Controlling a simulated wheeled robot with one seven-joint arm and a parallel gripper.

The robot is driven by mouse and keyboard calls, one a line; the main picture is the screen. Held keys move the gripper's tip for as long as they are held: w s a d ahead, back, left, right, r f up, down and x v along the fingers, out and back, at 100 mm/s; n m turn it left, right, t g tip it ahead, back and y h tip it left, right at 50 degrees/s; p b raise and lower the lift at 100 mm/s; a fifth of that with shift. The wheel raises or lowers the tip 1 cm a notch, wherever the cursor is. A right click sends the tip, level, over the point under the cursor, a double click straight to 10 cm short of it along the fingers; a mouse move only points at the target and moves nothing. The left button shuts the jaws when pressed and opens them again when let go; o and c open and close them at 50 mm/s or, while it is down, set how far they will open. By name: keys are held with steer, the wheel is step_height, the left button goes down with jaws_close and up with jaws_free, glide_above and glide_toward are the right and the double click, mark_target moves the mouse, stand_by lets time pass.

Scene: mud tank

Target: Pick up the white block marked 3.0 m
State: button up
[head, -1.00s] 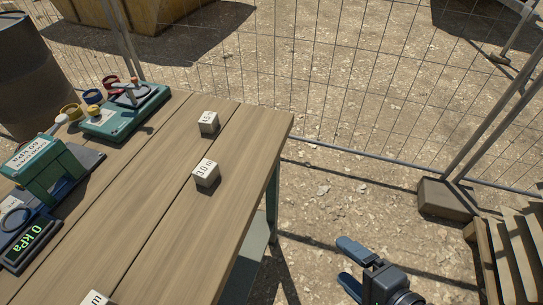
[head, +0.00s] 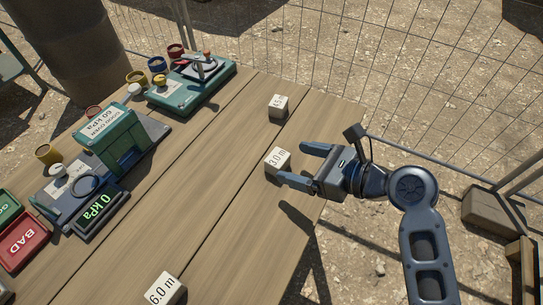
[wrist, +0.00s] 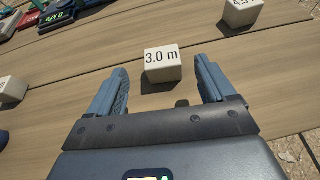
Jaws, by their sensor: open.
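The white block marked 3.0 m (head: 278,161) stands on the wooden table near its right edge. It also shows in the wrist view (wrist: 162,66), centred ahead of the two fingers, with its label facing up. My gripper (head: 298,167) is open and empty. In the head view its fingertips reach just to the right side of the block. In the wrist view the block lies between the lines of the fingers, at or slightly beyond their tips. I cannot tell whether a finger touches it.
Teal devices (head: 190,83), a gauge reading 0 kPa (head: 98,207) and a red BAD tray (head: 22,246) fill the left. Bare planks lie between.

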mark_target(277, 157)
steer(key=shift+x, duration=3.2)
steer(key=shift+d, duration=0.1)
steer(key=shift+c, duration=0.5)
steer(key=c, duration=1)
steer(key=shift+o, duration=0.2)
